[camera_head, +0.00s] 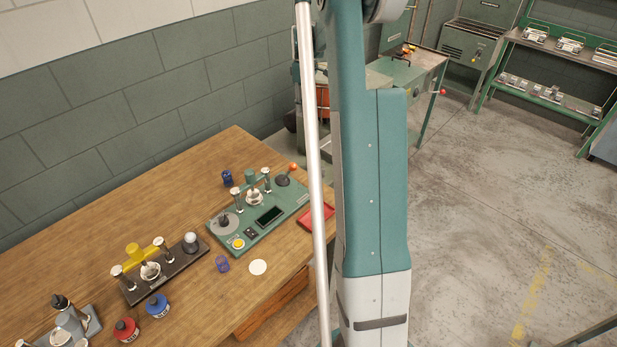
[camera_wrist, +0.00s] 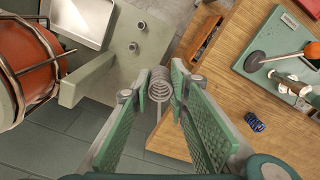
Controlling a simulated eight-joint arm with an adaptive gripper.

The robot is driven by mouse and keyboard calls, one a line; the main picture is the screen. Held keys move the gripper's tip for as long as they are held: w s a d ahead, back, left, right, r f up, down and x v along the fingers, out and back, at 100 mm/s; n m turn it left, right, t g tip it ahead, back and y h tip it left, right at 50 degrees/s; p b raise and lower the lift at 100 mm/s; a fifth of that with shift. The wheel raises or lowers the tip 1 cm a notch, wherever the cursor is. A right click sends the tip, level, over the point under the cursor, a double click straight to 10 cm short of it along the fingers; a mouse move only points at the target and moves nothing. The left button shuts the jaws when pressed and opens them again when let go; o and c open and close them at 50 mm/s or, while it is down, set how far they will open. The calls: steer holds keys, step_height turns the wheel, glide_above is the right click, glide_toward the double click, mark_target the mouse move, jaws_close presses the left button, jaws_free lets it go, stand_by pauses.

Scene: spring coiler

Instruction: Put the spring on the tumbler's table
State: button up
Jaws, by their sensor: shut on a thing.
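A grey coil spring (camera_wrist: 159,84) is between the fingertips of my gripper (camera_wrist: 160,86) in the wrist view, and the fingers are shut on it. It hangs in the air near the corner of the wooden bench. An orange drum (camera_wrist: 28,52), which looks like the tumbler, is at the left. Beside it, beyond the fingertips, is a pale green flat surface (camera_wrist: 120,62) with two bolt-like studs, perhaps the tumbler's table. In the head view the drum (camera_head: 322,96) is mostly hidden behind my arm, and my gripper and the spring cannot be seen.
The wooden bench (camera_head: 185,205) carries a green fixture (camera_head: 272,233), a dark fixture, paint pots and blue springs; one blue spring (camera_wrist: 254,122) is right of my gripper. A metal tray (camera_wrist: 88,14) is at the wrist view's top left. Floor is open at the head view's right.

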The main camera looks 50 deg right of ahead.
steer(key=s+d, duration=0.3)
steer(key=d, duration=0.1)
glide_above(315, 175)
steer(key=s+a, duration=0.3)
steer(key=a, duration=0.1)
step_height(315, 175, down, 28)
steer(key=shift+s+d+f+m, duration=0.1)
steer(key=shift+f+m, duration=0.2)
steer(key=shift+f, duration=0.05)
steer(key=shift+f, duration=0.1)
steer(key=shift+f+b, duration=0.3)
steer(key=shift+f, duration=2.7)
steer(key=shift+f, duration=1.9)
steer(key=shift+f+b, duration=0.1)
steer(key=shift+b, duration=0.2)
